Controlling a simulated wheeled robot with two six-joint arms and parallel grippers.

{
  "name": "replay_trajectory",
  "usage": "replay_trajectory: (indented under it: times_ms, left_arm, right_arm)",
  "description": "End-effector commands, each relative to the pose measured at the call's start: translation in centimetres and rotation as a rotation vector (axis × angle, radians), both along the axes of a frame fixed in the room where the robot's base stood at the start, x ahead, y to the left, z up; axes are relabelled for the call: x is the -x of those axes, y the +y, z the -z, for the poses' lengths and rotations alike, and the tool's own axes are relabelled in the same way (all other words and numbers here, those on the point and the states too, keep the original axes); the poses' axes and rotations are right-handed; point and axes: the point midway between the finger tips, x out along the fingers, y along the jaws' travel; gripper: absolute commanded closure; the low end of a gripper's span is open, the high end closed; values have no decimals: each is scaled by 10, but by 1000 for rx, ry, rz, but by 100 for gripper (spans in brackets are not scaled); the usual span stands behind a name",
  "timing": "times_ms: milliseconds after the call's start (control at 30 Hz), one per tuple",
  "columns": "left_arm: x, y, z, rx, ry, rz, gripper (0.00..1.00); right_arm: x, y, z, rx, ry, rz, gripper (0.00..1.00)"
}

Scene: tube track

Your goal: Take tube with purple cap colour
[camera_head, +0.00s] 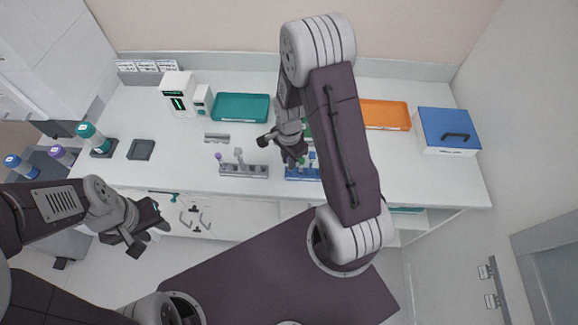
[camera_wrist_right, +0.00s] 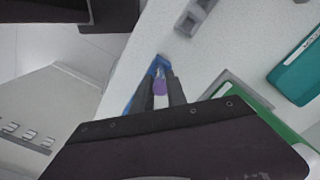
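A purple-capped tube (camera_wrist_right: 160,87) shows in the right wrist view between the fingertips of my right gripper (camera_wrist_right: 161,92). The cap fills the gap, and the fingers look shut on it. The blue rack (camera_wrist_right: 134,100) lies just beyond; I cannot tell whether the tube's lower end is in it. In the head view my right gripper (camera_head: 293,160) is over the blue rack and hides part of it. Another purple-capped tube (camera_head: 218,157) stands at the left end of the grey rack (camera_head: 245,171). My left gripper (camera_head: 142,232) is open and empty in front of the table.
A teal tray (camera_head: 241,107), an orange tray (camera_head: 386,115) and a blue lidded box (camera_head: 447,131) stand along the back and right. A white device (camera_head: 178,94) is at the back left. Large capped bottles stand at the left.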

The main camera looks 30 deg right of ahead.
Motion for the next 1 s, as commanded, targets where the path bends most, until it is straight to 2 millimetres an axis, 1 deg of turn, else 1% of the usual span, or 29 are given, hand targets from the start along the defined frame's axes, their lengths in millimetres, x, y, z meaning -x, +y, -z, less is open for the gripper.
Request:
replay_trajectory:
  times_ms: [267,367,467,700,800,900,1000]
  left_arm:
    - [0,0,0,0,0,0,64]
    - [0,0,1,0,0,0,64]
    - [0,0,3,0,0,0,64]
    - [0,0,8,0,0,0,64]
    - [0,0,9,0,0,0,64]
    - [0,0,10,0,0,0,64]
    - [0,0,9,0,0,0,64]
  right_arm:
    - [0,0,-1,0,0,0,100]
    - [-1,0,-8,0,-3,0,100]
    - [-1,0,-22,1,-5,0,100]
    - [-2,0,-70,0,-7,0,100]
    - [-2,0,-87,1,-5,0,100]
    - [-1,0,-97,1,-2,0,100]
    - [0,0,-101,0,-1,0,100]
